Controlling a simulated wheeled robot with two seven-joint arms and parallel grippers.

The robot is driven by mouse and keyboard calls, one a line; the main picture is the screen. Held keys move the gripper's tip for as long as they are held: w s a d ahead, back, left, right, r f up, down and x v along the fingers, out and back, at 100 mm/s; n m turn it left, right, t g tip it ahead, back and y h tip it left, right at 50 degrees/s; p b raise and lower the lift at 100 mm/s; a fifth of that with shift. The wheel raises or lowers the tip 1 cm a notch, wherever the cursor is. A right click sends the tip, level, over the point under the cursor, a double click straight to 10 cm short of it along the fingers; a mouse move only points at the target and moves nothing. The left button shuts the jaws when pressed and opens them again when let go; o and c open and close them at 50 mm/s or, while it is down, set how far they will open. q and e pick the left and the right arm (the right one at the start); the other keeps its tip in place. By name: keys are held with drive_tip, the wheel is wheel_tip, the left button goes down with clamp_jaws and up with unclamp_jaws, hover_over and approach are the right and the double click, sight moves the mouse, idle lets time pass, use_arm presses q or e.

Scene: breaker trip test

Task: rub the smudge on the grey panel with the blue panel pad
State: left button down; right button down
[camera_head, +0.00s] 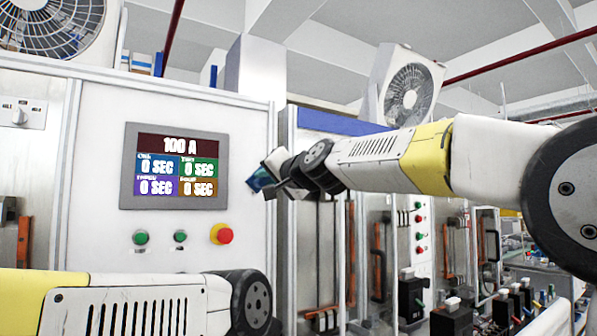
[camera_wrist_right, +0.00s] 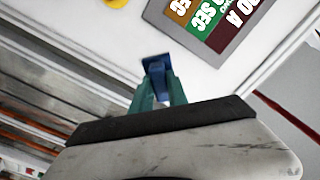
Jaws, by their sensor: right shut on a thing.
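My right gripper (camera_head: 270,178) reaches in from the right, just right of the screen on the pale grey cabinet panel (camera_head: 92,150). It is shut on the blue panel pad (camera_head: 257,181), which is small and partly hidden by the fingers. In the right wrist view the pad (camera_wrist_right: 157,66) sits between the tips of the teal fingers of the gripper (camera_wrist_right: 160,84), in front of the pale panel (camera_wrist_right: 115,42). I cannot tell whether the pad touches the panel. I can make out no smudge in either view. My left gripper is out of view; only its arm shows at lower left.
The grey-framed screen (camera_head: 174,166) reads 100 A. Below it are two green buttons (camera_head: 140,237) and a red emergency knob (camera_head: 221,234) that sticks out. Open cabinets with orange bars (camera_head: 351,250) and black breakers (camera_head: 411,296) stand to the right.

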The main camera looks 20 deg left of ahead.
drive_tip(key=shift+s+a+f, duration=0.35)
drive_tip(key=shift+s, duration=0.05)
drive_tip(key=shift+w+a, duration=0.1)
drive_tip(key=shift+a, duration=0.05)
drive_tip(key=shift+x, duration=2.8)
drive_tip(key=shift+x, duration=1.05)
